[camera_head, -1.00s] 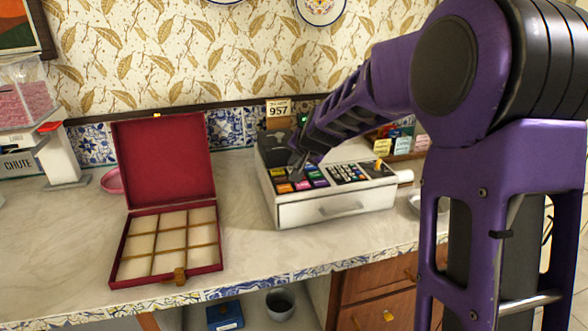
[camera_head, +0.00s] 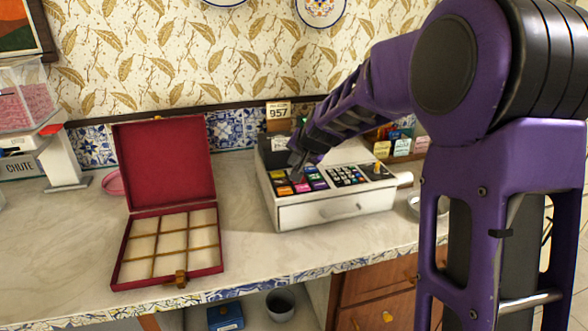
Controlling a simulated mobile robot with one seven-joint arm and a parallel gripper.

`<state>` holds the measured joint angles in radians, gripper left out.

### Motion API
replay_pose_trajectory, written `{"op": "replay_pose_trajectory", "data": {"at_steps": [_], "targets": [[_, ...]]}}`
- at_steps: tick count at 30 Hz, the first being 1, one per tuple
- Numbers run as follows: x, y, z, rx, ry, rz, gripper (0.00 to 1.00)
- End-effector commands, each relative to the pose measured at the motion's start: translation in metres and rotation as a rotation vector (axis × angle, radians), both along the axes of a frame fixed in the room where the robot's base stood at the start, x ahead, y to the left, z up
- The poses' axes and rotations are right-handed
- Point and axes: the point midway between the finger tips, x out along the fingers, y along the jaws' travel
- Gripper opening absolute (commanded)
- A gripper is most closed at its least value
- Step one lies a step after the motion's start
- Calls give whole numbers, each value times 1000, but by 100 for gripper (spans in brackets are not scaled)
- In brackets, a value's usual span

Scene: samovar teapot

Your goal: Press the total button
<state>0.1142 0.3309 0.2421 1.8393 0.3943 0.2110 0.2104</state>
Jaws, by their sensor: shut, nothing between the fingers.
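The white cash register (camera_head: 335,211) stands on the counter, with coloured keys (camera_head: 284,190) on the left of its top and a dark number pad (camera_head: 346,177) to their right. My gripper (camera_head: 295,177) points down over the coloured keys, its fingers shut and empty. Its tips are at or very close to the keys; I cannot tell whether they touch. The gripper and my forearm hide some keys and part of the register's display. The key labels are too small to read, so I cannot tell which one is the total button.
An open red box (camera_head: 165,250) with a divided tray stands left of the register. A pink dish (camera_head: 112,183) and a white dispenser (camera_head: 62,160) are farther left. Small packets (camera_head: 382,149) stand behind right. The counter (camera_head: 245,240) between box and register is clear.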

Motion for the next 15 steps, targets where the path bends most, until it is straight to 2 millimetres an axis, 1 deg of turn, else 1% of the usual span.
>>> {"op": "replay_pose_trajectory", "data": {"at_steps": [1, 11, 15], "targets": [[0, 0, 3, 0, 0, 0, 0], [0, 0, 3, 0, 0, 0, 0], [0, 0, 13, 0, -1, -1, 0]]}}
